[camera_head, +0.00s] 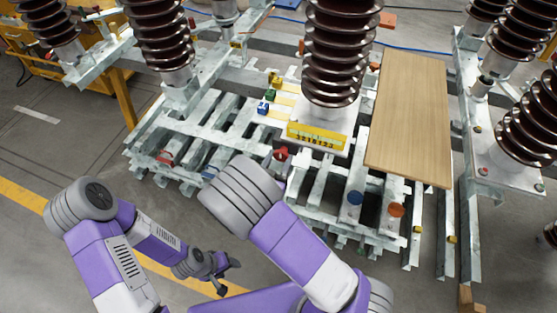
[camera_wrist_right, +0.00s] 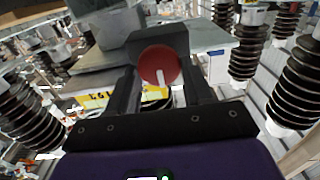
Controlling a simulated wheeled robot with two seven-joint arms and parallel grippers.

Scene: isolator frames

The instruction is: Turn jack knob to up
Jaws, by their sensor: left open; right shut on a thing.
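A round red knob (camera_wrist_right: 160,64) with a white mark shows in the right wrist view. The mark points down in that picture. My right gripper (camera_wrist_right: 163,88) has its two dark fingers on either side of the knob and is shut on it. In the head view my right forearm and grey wrist joint cover most of this gripper. A small red part (camera_head: 281,153) shows beside that joint; I cannot tell if it is the same knob. My left gripper (camera_head: 230,275) is open and empty, low over the floor, away from the frame.
Galvanised steel frames carry tall brown ribbed insulators (camera_head: 333,50). A yellow number plate (camera_head: 318,136) sits below the middle insulator. A wooden board (camera_head: 410,115) lies at the right. A blue disc (camera_head: 355,197) and an orange disc (camera_head: 397,209) sit on the front beams.

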